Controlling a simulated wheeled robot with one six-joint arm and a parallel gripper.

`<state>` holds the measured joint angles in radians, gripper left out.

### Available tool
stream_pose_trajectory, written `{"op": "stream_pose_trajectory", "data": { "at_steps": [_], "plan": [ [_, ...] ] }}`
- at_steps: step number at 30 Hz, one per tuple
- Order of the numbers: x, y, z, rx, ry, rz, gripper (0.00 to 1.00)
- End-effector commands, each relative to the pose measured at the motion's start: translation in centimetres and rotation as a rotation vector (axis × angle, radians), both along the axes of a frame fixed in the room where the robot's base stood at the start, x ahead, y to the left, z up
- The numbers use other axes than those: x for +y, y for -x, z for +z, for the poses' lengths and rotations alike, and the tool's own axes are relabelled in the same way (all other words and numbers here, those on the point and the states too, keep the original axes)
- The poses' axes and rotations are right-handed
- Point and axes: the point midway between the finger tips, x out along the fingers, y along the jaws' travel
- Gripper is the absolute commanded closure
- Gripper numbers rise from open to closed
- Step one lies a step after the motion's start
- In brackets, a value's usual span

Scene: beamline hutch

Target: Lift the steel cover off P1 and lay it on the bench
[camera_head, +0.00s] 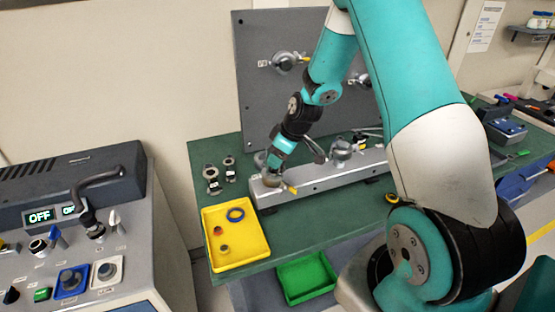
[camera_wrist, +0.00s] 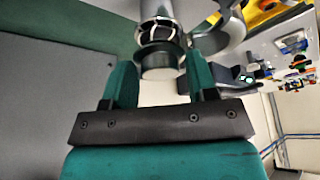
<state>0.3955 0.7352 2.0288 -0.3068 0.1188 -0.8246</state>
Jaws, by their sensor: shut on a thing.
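My gripper (camera_head: 274,166) reaches down to the left end of a long grey block (camera_head: 320,178) on the green bench (camera_head: 305,222). A round metal part, seemingly the steel cover (camera_head: 271,181), is at the fingertips there, low over the block's end. I cannot read a P1 label, and cannot tell whether the cover touches the block.
A yellow tray (camera_head: 237,262) holding a blue ring and small parts stands in front of the block's left end. Small metal fittings (camera_head: 211,178) lie behind it. A metal fitting (camera_head: 342,150) stands farther right. A grey panel (camera_head: 262,100) rises behind. Bare bench lies in front of the block.

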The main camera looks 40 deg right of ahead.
Motion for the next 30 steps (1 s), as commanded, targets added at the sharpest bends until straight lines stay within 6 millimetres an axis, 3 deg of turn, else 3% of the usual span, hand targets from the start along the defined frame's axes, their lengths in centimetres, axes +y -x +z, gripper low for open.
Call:
{"op": "stream_pose_trajectory", "data": {
  "at_steps": [5,15,19,24,30],
  "plan": [
    [0.0,-0.1,2.6,-0.007,0.002,0.0,0.72],
    [-0.1,-0.1,12.8,-0.008,0.003,0.0,0.72],
    [0.0,0.0,15.9,-0.005,0.002,-0.001,0.72],
    [0.0,0.0,18.3,-0.002,0.001,0.001,0.72],
    [0.0,0.1,19.3,0.002,-0.001,-0.001,0.72]
  ]
}}
